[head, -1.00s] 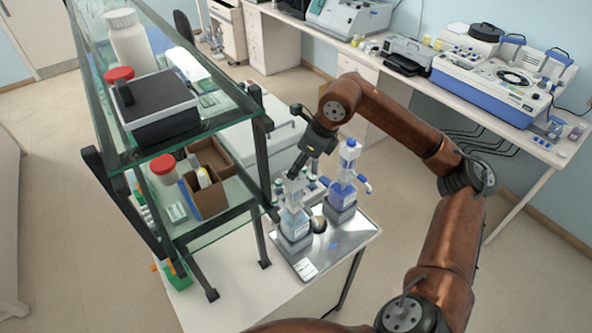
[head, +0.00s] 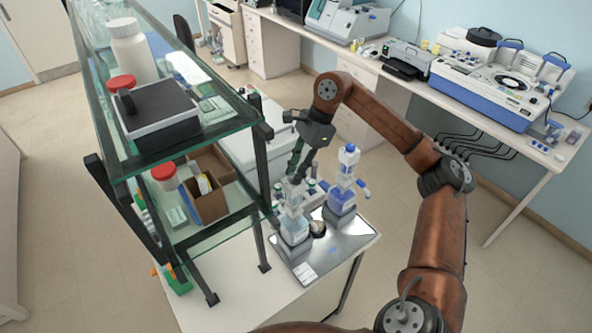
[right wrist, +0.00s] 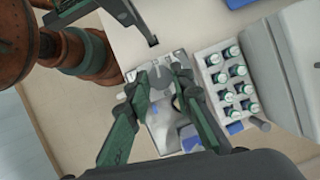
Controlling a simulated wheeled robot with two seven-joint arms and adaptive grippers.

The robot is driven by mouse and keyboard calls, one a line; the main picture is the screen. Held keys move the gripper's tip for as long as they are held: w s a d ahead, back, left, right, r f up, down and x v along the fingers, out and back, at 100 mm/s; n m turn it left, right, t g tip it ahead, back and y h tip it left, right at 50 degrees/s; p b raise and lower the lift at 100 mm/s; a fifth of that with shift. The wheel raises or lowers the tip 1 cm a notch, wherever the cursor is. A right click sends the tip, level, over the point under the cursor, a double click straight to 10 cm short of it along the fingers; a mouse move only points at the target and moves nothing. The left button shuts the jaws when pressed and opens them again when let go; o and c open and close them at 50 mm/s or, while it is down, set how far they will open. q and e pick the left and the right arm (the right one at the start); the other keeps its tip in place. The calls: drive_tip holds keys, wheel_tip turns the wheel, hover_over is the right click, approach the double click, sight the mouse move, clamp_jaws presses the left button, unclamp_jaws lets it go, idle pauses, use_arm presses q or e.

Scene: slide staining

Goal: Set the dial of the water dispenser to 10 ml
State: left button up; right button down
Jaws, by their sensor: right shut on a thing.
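The water dispenser (head: 294,228) is a clear bottle with a pale pump top in a grey holder, at the front left of the metal tray. My right gripper (head: 295,179) comes down from above and is shut on the dispenser's upper part. In the right wrist view, the two green fingers (right wrist: 160,80) close around this pale top. The fingers hide the dial, and its scale cannot be read. My left gripper is not in view.
A blue-liquid dispenser (head: 343,190) stands close behind and right on the metal tray (head: 350,243). A glass shelf rack (head: 225,229) rises close on the left. A rack of several capped vials (right wrist: 232,78) sits nearby in the right wrist view.

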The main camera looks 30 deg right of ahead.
drive_tip(key=shift+n+g, duration=0.4)
drive_tip(key=shift+n, duration=0.4)
drive_tip(key=c, duration=1.7)
unclamp_jaws()
drive_tip(key=v, duration=1.2)
drive_tip(key=shift+w+a, duration=0.1)
drive_tip(key=shift+a, duration=0.05)
